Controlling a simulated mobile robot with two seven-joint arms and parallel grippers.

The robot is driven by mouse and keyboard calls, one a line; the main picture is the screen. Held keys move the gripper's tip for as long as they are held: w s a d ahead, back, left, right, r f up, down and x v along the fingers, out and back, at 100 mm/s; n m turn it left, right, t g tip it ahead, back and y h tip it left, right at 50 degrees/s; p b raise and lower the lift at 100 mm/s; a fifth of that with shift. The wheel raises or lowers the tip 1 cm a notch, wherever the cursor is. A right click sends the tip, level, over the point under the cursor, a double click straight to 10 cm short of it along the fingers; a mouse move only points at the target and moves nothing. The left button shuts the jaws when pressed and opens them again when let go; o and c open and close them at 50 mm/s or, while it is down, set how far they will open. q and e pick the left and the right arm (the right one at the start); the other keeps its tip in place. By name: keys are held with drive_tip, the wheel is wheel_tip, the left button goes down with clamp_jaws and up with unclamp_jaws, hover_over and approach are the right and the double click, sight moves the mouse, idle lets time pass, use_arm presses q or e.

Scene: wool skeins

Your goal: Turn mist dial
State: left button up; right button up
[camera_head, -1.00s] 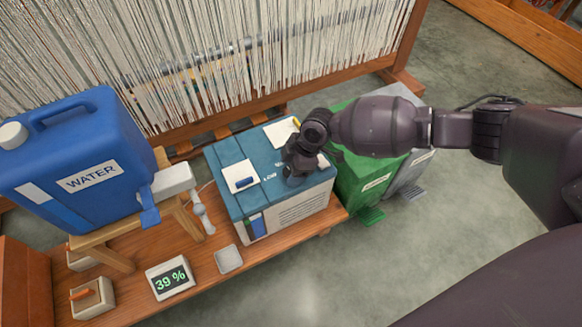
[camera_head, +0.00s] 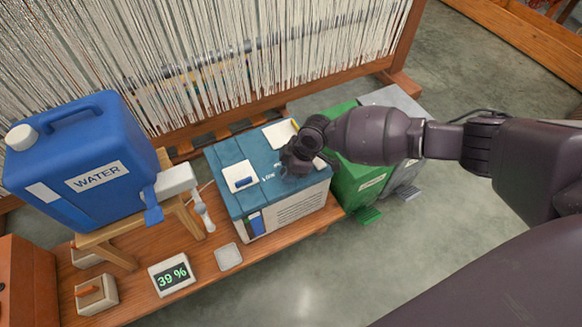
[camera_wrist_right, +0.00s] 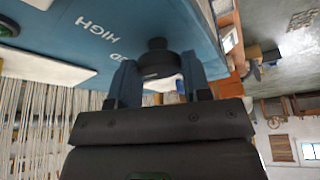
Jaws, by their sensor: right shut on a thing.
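The mist dial is a black knob (camera_wrist_right: 157,58) on the teal-blue box (camera_head: 225,155). In the right wrist view it sits between my right gripper's two fingers (camera_wrist_right: 158,72), which are shut on it. White lettering "HIGH" (camera_wrist_right: 97,28) is printed on the box beside the dial. In the head view my right gripper (camera_head: 298,160) is over the box's top near its right side and hides the dial. The dial's pointer cannot be made out. My left gripper is not in view.
A blue water jug (camera_head: 95,165) stands on a wooden stand at left. A display (camera_head: 171,274) reads 39 %. A small pale square dish (camera_head: 228,257) and a switch box (camera_head: 96,294) are on the bench. Green (camera_head: 360,183) and grey bins stand right; a loom is behind.

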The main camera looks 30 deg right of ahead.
drive_tip(key=m+p, duration=0.1)
drive_tip(key=r+m+t+p, duration=0.1)
drive_tip(key=m+p, duration=0.1)
drive_tip(key=shift+w+a+m+h, duration=0.1)
drive_tip(key=shift+m+h, duration=0.2)
drive_tip(key=shift+h, duration=0.1)
drive_tip(key=m+t+h+p, duration=0.1)
drive_tip(key=m+p, duration=0.1)
drive_tip(key=m, duration=0.1)
drive_tip(key=shift+f, duration=0.1)
drive_tip(key=shift+a+f+m+h+p, duration=0.15)
drive_tip(key=shift+m+h+p, duration=0.15)
drive_tip(key=shift+m+p, duration=0.4)
drive_tip(key=shift+s+f+m+t, duration=0.1)
drive_tip(key=shift+s+m+t, duration=0.15)
drive_tip(key=shift+m, duration=0.35)
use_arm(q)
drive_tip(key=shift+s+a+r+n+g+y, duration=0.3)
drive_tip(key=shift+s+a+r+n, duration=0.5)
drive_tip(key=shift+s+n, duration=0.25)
use_arm(e)
drive_tip(key=shift+f+m, duration=0.1)
drive_tip(key=shift+m, duration=0.2)
use_arm(q)
drive_tip(key=shift+p, duration=0.3)
use_arm(e)
drive_tip(key=shift+f+h, duration=0.1)
drive_tip(key=shift+h, duration=0.2)
